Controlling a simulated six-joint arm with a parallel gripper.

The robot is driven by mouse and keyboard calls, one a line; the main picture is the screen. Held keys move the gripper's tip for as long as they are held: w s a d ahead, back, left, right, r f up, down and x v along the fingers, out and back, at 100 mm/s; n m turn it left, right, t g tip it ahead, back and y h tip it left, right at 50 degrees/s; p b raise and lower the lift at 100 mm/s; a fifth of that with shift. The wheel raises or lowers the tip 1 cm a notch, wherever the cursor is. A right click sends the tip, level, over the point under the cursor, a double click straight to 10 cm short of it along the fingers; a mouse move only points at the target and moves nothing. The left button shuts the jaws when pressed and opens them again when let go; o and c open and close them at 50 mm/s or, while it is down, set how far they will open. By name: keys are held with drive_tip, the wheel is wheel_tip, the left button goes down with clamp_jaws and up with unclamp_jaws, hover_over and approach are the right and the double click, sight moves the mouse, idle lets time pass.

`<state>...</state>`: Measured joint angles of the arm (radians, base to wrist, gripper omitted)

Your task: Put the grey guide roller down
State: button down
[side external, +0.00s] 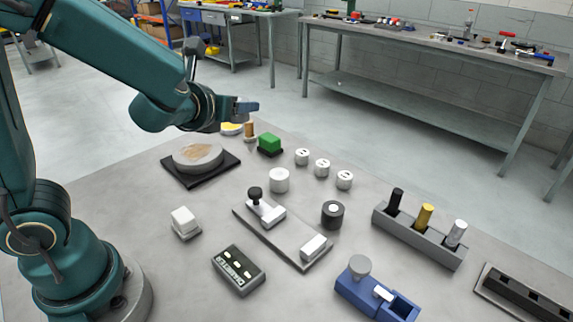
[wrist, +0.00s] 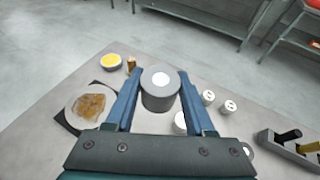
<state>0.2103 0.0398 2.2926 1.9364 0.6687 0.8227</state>
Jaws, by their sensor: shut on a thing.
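The grey guide roller (wrist: 160,92) is a grey cylinder with a white round centre on its end face. In the wrist view it sits between the two blue fingers of my gripper (wrist: 161,78). My gripper is shut on it. In the side view my gripper (side external: 246,108) is raised over the far left part of the table, near the yellow bowl and the green block. The roller is hard to make out there, behind the finger. A darker roller with a white centre (side external: 332,213) stands on the table right of the middle.
Several white cylinders, a clamp plate (side external: 280,236), a gauge box (side external: 238,270) and a blue device (side external: 350,292) fill the middle and front. A rack (side external: 440,250) holds three cylinders.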

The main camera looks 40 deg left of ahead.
wheel_tip(320, 180, down, 6)
drive_tip(key=w+d, duration=0.1)
drive_tip(key=shift+d+f+m+h, duration=0.25)
drive_tip(key=shift+d+m+h, duration=0.15)
hover_over(304, 204)
wheel_tip(304, 204, down, 7)
drive_tip(key=shift+f, duration=1.8)
drive_tip(key=shift+c, duration=1.3)
unclamp_jaws()
drive_tip(key=shift+f, duration=0.2)
